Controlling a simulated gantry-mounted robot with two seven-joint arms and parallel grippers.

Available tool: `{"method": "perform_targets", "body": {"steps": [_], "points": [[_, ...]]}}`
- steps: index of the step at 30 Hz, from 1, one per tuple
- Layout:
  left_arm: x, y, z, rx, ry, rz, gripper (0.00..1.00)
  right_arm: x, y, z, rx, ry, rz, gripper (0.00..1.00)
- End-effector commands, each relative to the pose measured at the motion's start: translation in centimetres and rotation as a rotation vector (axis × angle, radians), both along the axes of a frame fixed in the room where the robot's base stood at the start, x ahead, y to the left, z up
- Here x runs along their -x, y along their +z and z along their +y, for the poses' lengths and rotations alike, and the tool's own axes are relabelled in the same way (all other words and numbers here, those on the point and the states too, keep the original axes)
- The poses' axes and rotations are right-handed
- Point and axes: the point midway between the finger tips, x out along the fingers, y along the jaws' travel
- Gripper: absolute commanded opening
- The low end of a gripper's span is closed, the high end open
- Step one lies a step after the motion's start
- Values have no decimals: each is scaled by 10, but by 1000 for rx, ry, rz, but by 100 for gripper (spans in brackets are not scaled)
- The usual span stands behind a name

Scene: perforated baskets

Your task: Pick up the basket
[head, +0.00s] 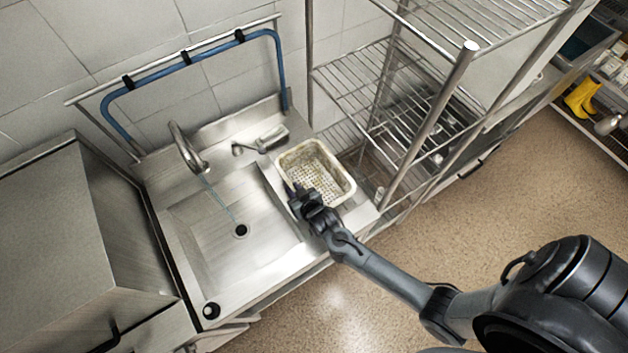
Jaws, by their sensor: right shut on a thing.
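A cream-coloured perforated basket (315,172) sits on the right side of the steel sink counter in the head view. It is upright and looks empty. My right gripper (295,192) is at the basket's near left corner and shut on its rim. The fingertips are small and dark, and partly hidden against the basket edge. My left gripper is not in view.
The steel sink basin (215,255) with a running faucet (187,150) lies left of the basket. A wire shelf rack (430,110) stands close on the right. A blue hose (205,55) hangs on the wall rail behind. Open floor lies in front.

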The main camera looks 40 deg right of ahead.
Motion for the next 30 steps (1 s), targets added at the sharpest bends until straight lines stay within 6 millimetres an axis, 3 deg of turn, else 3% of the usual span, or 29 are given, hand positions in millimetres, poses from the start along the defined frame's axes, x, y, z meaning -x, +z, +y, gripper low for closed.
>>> {"method": "perform_targets", "body": {"steps": [11,24,30], "points": [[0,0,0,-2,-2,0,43,0,8,0,-1,0,0,0],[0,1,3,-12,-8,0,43,0,75,0,-1,0,-3,0],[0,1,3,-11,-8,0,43,0,95,0,0,0,-2,0]]}}
